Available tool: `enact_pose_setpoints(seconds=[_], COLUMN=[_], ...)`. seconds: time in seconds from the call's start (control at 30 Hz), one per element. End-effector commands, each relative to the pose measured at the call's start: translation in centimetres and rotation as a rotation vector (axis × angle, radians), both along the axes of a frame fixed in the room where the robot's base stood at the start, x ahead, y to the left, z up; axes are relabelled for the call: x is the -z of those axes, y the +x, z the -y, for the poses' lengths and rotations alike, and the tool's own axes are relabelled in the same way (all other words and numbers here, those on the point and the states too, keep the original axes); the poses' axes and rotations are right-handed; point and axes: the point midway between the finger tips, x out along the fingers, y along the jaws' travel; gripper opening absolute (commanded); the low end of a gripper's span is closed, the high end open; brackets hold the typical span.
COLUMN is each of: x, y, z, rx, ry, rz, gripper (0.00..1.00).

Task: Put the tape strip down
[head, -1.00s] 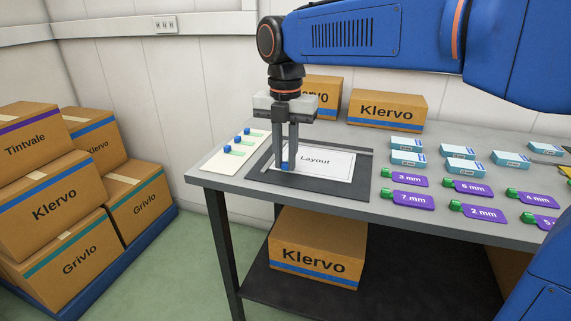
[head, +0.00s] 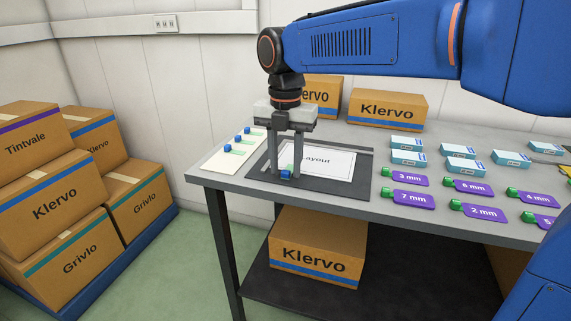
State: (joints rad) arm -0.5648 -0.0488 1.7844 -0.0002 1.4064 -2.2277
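The tape strip (head: 286,174) shows as a small blue tab with a bit of green beside it. It lies at the front left corner of the white Layout sheet (head: 330,166), which rests on a dark mat (head: 330,188). My gripper (head: 287,172) points down over it with its fingers spread apart, one on each side of the blue tab. The fingers are low, close to the sheet, and hide part of the strip. Whether a finger still touches the tab is too small to tell.
A pale card (head: 217,158) with several green strips with blue tabs lies to the left on the grey table (head: 290,203). Purple tags (head: 407,199) and light blue boxes (head: 408,159) stand to the right. A Klervo carton (head: 387,108) is at the back.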

Motion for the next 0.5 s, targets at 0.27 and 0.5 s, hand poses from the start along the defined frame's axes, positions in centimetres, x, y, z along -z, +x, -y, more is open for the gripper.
enact_pose_setpoints(seconds=[0.27,0.5], x=[-3.9,-8.5], y=[0.1,0.1], z=[0.0,-0.1], rx=[0.000,0.000], ry=[0.002,0.001], rz=[0.003,0.003], gripper=[0.35,0.35])
